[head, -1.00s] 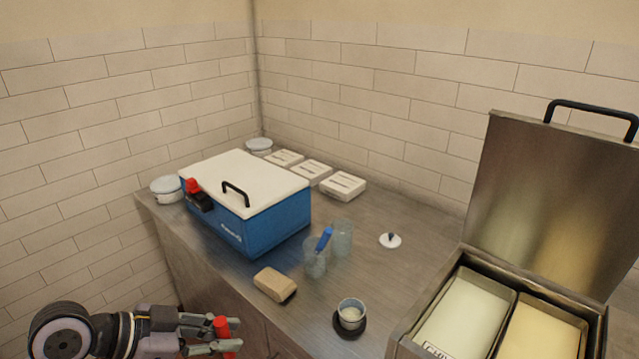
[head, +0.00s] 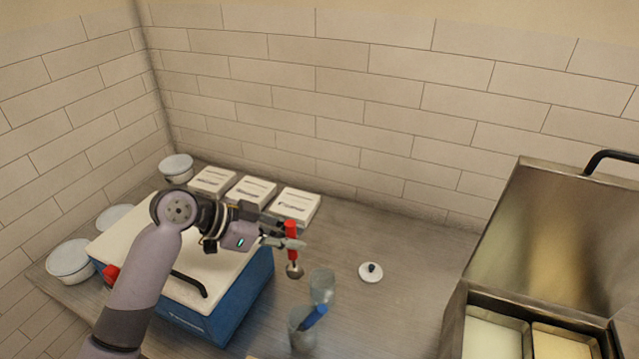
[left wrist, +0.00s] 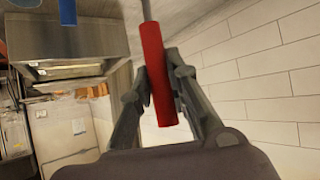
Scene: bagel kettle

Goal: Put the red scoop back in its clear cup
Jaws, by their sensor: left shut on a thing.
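My left gripper (head: 286,238) is shut on the handle of the red scoop (head: 291,228). The scoop hangs nearly upright, its metal bowl pointing down, above and left of an empty-looking clear cup (head: 322,288). The bowl is apart from that cup. A second clear cup (head: 302,338) stands just in front and holds the blue scoop (head: 316,315). In the left wrist view the red handle (left wrist: 158,78) lies between my two fingers (left wrist: 158,90); its bowl is out of frame. My right gripper is not in view.
A blue cooler box (head: 240,300) with a white lid stands under my left arm. White boxes (head: 250,191) and lidded bowls (head: 70,262) line the back and left. Open metal bins (head: 497,335) are at the right.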

